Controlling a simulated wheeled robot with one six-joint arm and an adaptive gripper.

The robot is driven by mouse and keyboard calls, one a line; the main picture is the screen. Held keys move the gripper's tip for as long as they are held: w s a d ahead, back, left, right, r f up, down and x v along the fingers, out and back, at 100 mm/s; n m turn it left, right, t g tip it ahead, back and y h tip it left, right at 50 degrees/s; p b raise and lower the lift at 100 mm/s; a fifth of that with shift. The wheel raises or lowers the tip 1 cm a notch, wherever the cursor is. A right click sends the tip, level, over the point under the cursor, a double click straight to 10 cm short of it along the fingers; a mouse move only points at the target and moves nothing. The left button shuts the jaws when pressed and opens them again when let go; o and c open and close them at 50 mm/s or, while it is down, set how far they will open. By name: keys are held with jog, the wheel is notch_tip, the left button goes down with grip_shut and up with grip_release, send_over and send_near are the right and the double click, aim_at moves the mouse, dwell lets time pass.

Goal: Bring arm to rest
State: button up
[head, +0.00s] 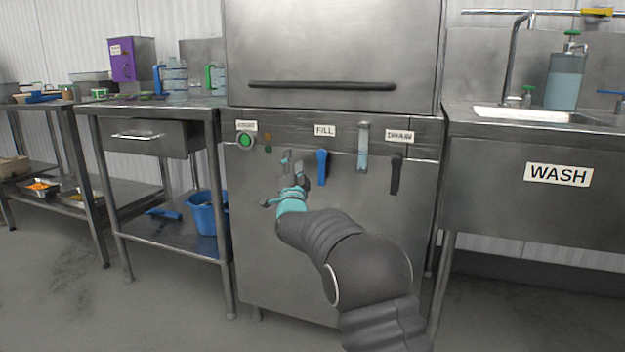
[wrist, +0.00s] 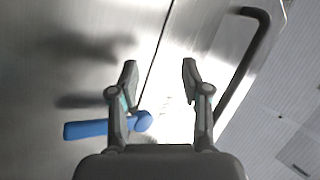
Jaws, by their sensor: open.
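My gripper (head: 291,168) is open and empty in front of the lower front panel of a steel machine (head: 300,260). In the head view it shows just left of the blue FILL lever (head: 321,166), and its arm reaches in from the lower right. In the wrist view the two fingers of my gripper (wrist: 160,80) stand apart with nothing between the tips. The blue lever (wrist: 90,129) shows there behind the left finger, which partly covers it. Whether the gripper touches the panel cannot be told.
A green button (head: 245,140) is left of my gripper and a black DRAIN lever (head: 396,175) is to the right. A long dark handle (head: 321,86) crosses above. A steel table (head: 160,103) stands left, a sink unit (head: 530,200) right. Open floor (head: 60,270) shows at lower left.

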notch_tip(320, 180, down, 11)
jog(key=s+a+n+g+y, duration=0.1)
jog(key=s+n+g+y, duration=0.2)
jog(key=n+g, duration=0.3)
jog(key=s+d+f+n+g+p, duration=0.1)
jog(key=s+d+f+n+g, duration=0.2)
jog(key=s, duration=0.4)
jog(key=s+d+f+g+p, duration=0.1)
jog(key=s+d+f+g, duration=0.1)
jog(key=s+f+g, duration=0.3)
jog(key=s+d+r+n+g+h+p, duration=0.15)
jog(key=s+d, duration=0.25)
jog(key=s, duration=0.8)
jog(key=s+d+r+n+g+h+p, duration=0.1)
jog(key=s+d+g, duration=0.3)
jog(key=s, duration=0.7)
jog(key=s+d+r+n+g+h+p, duration=0.15)
jog(key=s+d, duration=0.35)
jog(key=s, duration=0.7)
jog(key=s+d+r+m+t+p, duration=0.2)
jog(key=s+d+r+t+p, duration=0.1)
jog(key=s+r, duration=0.4)
jog(key=shift+s+d+r, duration=0.2)
jog(key=shift+s+d, duration=0.45)
jog(key=shift+s, duration=0.3)
